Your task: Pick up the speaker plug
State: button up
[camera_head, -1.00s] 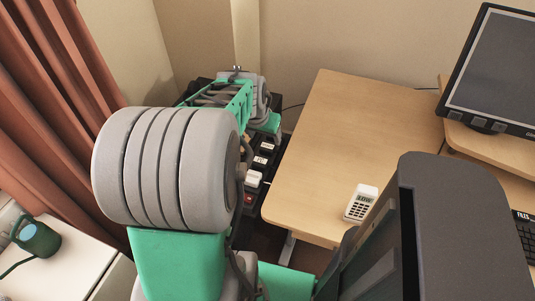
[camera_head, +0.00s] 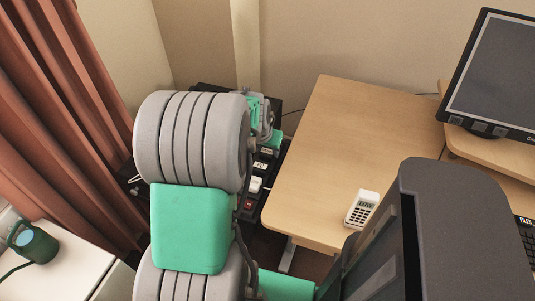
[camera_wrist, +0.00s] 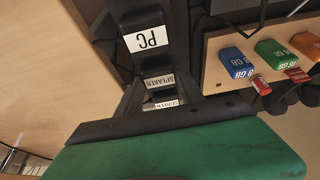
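In the wrist view a black plug labelled SPEAKER (camera_wrist: 159,81) sits between one labelled PC (camera_wrist: 146,40) and a label reading SCREEN (camera_wrist: 166,104). My gripper (camera_wrist: 160,98) shows as dark parts in front of a green palm, close to the SPEAKER and SCREEN labels. Its fingertips are hard to separate from the black plugs, so I cannot tell whether they touch or how far they are open. In the head view my arm hides most of the gripper and the speaker plug.
A black power strip (camera_head: 246,215) with a red switch stands left of the wooden desk (camera_head: 335,130). In the wrist view a wooden holder (camera_wrist: 222,42) with blue, green and orange memory sticks is at right. Cables hang nearby.

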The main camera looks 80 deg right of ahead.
jog(key=c, duration=0.8)
